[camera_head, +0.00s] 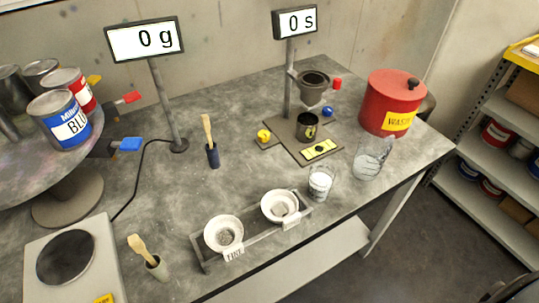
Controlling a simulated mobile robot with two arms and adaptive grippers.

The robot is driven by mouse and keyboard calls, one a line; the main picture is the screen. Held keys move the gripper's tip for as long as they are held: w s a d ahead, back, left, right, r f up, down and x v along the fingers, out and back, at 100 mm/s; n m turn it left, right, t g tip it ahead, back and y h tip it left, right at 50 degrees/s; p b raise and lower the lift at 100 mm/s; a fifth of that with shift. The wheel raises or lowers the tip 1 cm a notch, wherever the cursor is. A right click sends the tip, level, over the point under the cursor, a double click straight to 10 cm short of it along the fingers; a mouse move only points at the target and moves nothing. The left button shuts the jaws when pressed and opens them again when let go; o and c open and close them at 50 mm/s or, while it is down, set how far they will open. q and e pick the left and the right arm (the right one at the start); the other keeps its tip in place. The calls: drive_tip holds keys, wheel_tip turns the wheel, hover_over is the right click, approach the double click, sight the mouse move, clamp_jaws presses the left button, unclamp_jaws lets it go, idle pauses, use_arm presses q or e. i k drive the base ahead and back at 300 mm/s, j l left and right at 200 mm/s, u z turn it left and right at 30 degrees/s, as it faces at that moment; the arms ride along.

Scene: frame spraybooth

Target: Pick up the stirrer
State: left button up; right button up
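A scale (66,258) is left of the paddle's cup. A rack (208,262) with two white bowls lies to its right. A glass of white material (320,183), a glass jug (371,158) and a red waste bin (391,101) stand right.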

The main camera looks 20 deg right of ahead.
sight(204, 119)
drive_tip(key=k+l+u, duration=0.1)
drive_tip(key=l, duration=0.3)
drive_tip(key=l+u, duration=0.1)
drive_tip(key=l, duration=0.3)
drive_tip(key=k+l+u, duration=0.1)
drive_tip(key=l, duration=0.25)
drive_tip(key=k+l+u, duration=0.1)
drive_tip(key=l, duration=0.3)
drive_tip(key=k+l, duration=0.2)
drive_tip(key=l, duration=0.15)
drive_tip(key=k+l+u, duration=0.15)
drive_tip(key=l, duration=0.2)
